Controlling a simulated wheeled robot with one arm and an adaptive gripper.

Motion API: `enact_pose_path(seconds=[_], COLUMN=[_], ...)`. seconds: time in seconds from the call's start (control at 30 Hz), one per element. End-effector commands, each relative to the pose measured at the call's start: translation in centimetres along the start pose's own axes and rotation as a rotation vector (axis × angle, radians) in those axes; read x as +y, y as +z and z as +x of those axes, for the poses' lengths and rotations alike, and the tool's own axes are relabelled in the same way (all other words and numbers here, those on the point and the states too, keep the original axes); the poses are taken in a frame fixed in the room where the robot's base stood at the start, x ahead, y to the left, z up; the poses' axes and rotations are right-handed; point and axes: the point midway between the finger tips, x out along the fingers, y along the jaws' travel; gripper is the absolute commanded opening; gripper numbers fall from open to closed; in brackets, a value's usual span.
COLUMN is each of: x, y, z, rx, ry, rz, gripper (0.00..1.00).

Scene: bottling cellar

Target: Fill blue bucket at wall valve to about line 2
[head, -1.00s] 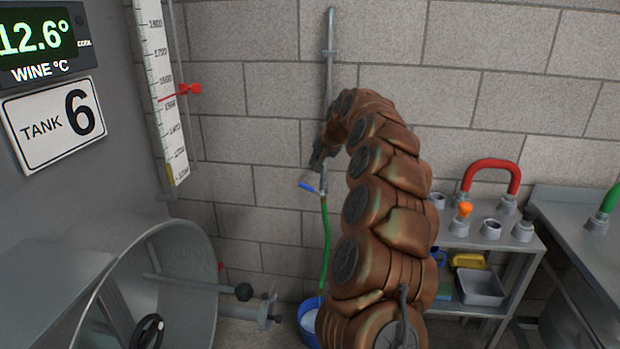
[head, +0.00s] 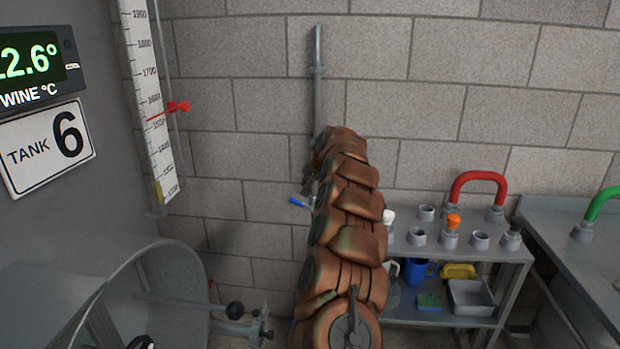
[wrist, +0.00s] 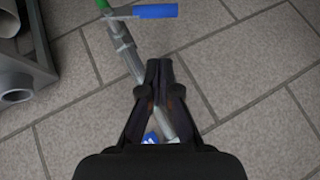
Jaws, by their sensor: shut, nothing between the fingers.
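The wall valve's blue lever (head: 298,202) sticks out left of my arm in the head view. In the wrist view the blue lever (wrist: 155,11) lies across the top, beyond my fingertips, beside the grey pipe (wrist: 127,48). A bit of green hose (wrist: 101,4) shows at the top edge there. My gripper (wrist: 159,66) is shut and empty, in front of the pipe and apart from the lever in the picture. The blue bucket and most of the hose are hidden behind my arm in the head view, so the water level cannot be seen.
A grey shelf (head: 470,250) with fittings, a red hose loop (head: 478,176) and a blue jug (head: 418,270) stands right of my arm. Tank 6, with its open round hatch (head: 160,290), stands left. A level gauge (head: 150,95) hangs beside it.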

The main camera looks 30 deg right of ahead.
Motion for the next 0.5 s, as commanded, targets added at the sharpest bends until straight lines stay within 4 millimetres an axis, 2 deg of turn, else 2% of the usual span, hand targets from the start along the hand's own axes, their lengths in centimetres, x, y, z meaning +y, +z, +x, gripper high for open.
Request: enact_pose_path(seconds=[0.4,0.5], x=[-0.1,-0.1], y=[0.0,0.6], z=[2.7,3.1], rx=[0.001,-0.002], ry=[0.001,-0.001], rz=[-0.001,0.0], gripper=[0.0,0.0])
